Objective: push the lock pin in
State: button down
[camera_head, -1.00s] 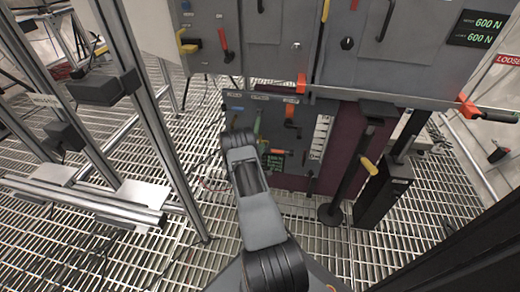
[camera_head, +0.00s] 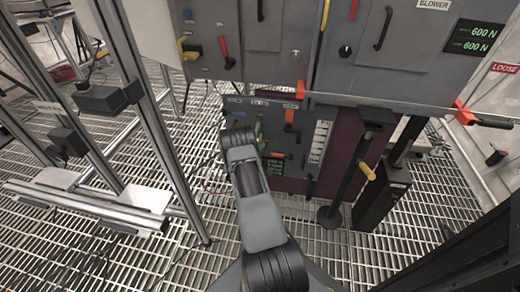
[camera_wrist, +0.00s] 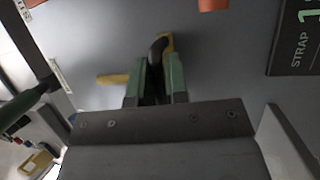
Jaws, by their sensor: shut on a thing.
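In the wrist view, my gripper (camera_wrist: 160,78) shows two green fingers closed around a dark, rounded piece (camera_wrist: 157,50) with a yellow edge. It stands against a grey panel face; I take it for the lock pin, but how far it sits in cannot be told. A yellow bar (camera_wrist: 112,79) sticks out just left of the fingers.
A dark post with a yellow handle (camera_head: 367,171) stands to the right. A metal frame (camera_head: 130,100) stands to the left. Grating floor (camera_head: 110,260) is open in front.

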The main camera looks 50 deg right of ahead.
jog(key=c, duration=1.2)
grip_release()
jog(key=shift+r, duration=0.35)
jog(key=shift+f, duration=0.1)
jog(key=p+v, duration=0.3)
jog(key=v, duration=1)
jog(key=shift+a, duration=0.4)
jog(key=shift+s+f, duration=0.1)
